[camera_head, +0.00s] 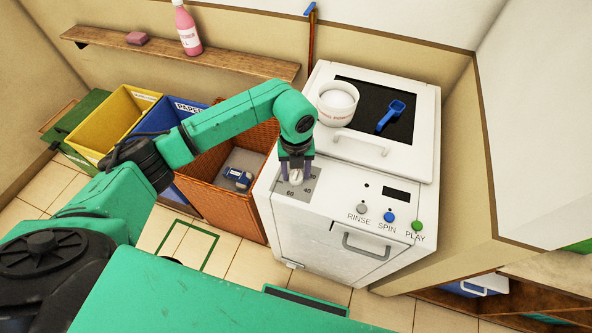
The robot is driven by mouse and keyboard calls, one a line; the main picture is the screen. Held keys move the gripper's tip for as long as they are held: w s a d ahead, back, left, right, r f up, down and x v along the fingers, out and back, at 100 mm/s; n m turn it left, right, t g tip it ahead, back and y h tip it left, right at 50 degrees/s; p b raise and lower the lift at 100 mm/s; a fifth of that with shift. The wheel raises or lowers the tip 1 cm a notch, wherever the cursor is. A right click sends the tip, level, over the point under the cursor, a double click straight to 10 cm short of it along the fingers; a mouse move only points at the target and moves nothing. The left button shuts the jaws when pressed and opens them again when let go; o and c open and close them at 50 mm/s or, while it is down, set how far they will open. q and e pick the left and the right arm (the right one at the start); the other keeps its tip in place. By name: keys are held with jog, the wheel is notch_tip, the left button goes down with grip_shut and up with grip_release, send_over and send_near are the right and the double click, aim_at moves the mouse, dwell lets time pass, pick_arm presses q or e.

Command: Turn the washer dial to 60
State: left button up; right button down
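The white washer (330,222) stands right of centre in the head view. Its dial (295,177) is a small pale knob on a grey square panel (312,184) at the left of the control face. The marks 40 and 60 show beside it; the rest of the scale is partly hidden. My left gripper (295,174) reaches down over the dial, with a finger on each side of it. I cannot tell whether the fingers touch the knob, and the dial's pointing direction is unclear. My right gripper is not in view.
RINSE (361,209), SPIN (389,216) and PLAY (417,225) buttons sit right of the dial. A white bowl (337,112) and a blue scoop (390,117) rest on top. A brown basket (215,196) stands close left. A wall bounds the right.

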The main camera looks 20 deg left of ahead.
pick_arm(q)
grip_shut()
